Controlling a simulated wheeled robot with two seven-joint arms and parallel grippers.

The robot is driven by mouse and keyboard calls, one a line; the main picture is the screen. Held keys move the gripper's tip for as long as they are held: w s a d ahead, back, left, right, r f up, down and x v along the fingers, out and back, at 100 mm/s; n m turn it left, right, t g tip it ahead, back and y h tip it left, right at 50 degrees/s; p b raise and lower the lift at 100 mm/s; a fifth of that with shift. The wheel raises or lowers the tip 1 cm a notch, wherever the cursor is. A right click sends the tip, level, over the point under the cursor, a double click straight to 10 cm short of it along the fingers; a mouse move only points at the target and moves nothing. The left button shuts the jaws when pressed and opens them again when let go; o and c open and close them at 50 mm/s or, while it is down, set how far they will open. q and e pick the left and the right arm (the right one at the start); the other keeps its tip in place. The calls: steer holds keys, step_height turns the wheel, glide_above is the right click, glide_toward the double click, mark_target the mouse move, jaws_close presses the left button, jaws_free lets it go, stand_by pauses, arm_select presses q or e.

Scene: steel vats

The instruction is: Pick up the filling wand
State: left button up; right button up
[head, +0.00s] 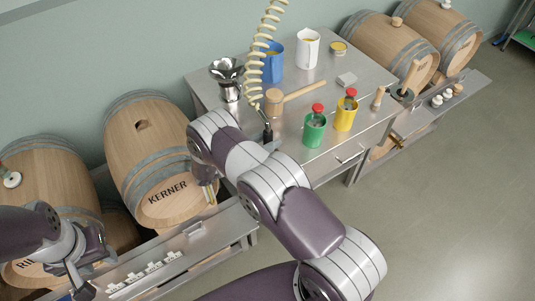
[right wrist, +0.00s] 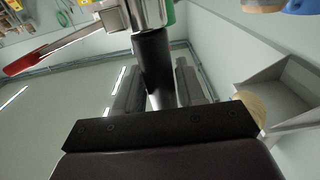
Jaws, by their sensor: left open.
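In the right wrist view a black cylindrical grip (right wrist: 152,60) with a metal body and a long red lever (right wrist: 40,57) stands in front of the camera. The dark fingers of my right gripper (right wrist: 158,85) lie on either side of the grip. Whether they press on it is unclear. My left gripper (head: 88,262) is open and empty at lower left.
The steel table (head: 220,83) holds a mallet (head: 300,92), a blue jug (head: 272,62), a white jug (head: 308,48), a green can (head: 314,130) and a yellow can (head: 346,113). The KERNER barrel (head: 150,150) stands left of it. Open floor lies at right.

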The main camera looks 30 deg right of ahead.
jaws_close()
steer(key=shift+r, duration=0.15)
steer(key=shift+r, duration=0.35)
step_height(320, 180, up, 17)
steer(key=b, duration=0.4)
